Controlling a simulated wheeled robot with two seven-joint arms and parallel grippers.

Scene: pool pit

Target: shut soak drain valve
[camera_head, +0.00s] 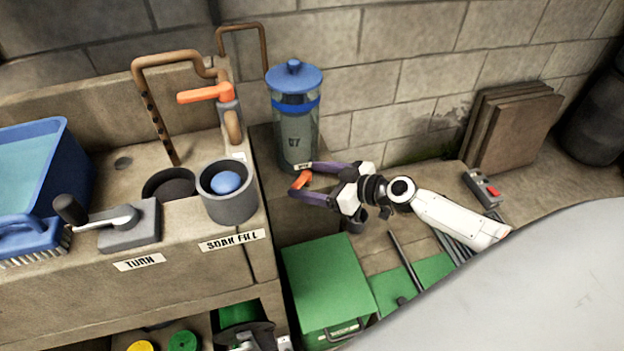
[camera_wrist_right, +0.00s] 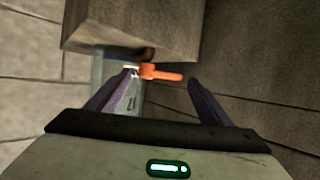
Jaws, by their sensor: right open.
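A clear tank (camera_head: 295,135) with a blue lid stands beside the concrete bench. A small orange valve lever (camera_head: 302,179) shows low at its front, by a small white label. In the right wrist view the orange lever (camera_wrist_right: 165,75) points sideways to the right from its pivot. My right gripper (camera_head: 299,180) is open, its two dark purple fingers on either side of the lever. In the wrist view the left finger overlaps the tank, near the pivot; the right finger is apart from the lever's tip. Contact cannot be told. My left gripper is not in view.
Another orange lever (camera_head: 205,94) sits on the copper pipe above the bench. A grey cup (camera_head: 229,203) with a blue ball stands over the SOAK FILL label (camera_head: 232,240). A crank (camera_head: 110,218), a blue tub (camera_head: 45,165) and a green box (camera_head: 325,280) are nearby.

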